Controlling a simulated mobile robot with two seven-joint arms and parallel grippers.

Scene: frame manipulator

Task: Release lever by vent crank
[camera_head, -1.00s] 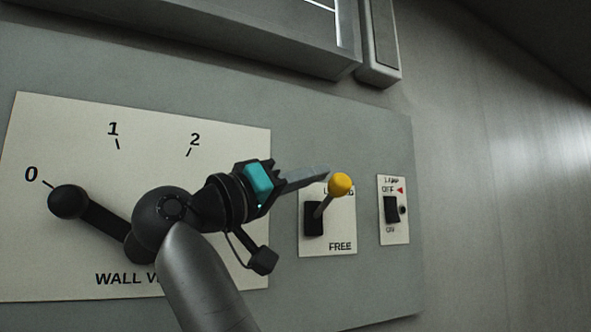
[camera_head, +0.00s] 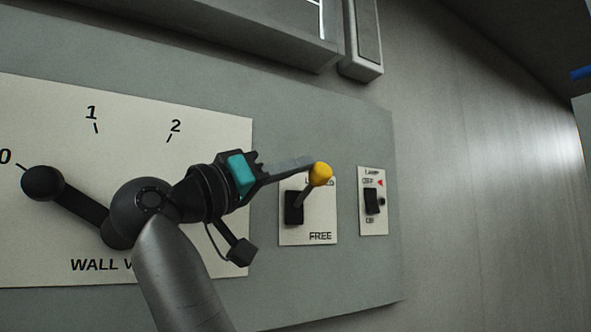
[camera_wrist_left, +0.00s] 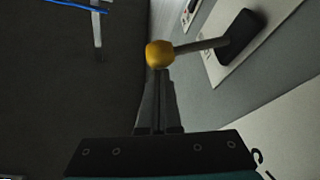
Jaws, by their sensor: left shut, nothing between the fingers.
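The lever has a yellow knob (camera_head: 321,174) on a metal stem rising from a black base (camera_head: 293,207). It stands tilted up, toward the upper label on its plate, away from the word FREE. My left gripper (camera_head: 308,163) is shut and empty, its fingertips at the knob's left side. In the left wrist view the shut fingers (camera_wrist_left: 158,78) end right at the yellow knob (camera_wrist_left: 159,54); I cannot tell whether they touch it. The vent crank (camera_head: 43,184) is black, with its knob near the 0 mark. My arm hides part of its plate. My right gripper is not in view.
A lamp switch (camera_head: 372,200) on a small plate is to the right of the lever. A grey box (camera_head: 363,40) juts from the wall above. The wall (camera_head: 480,180) right of the panel is bare.

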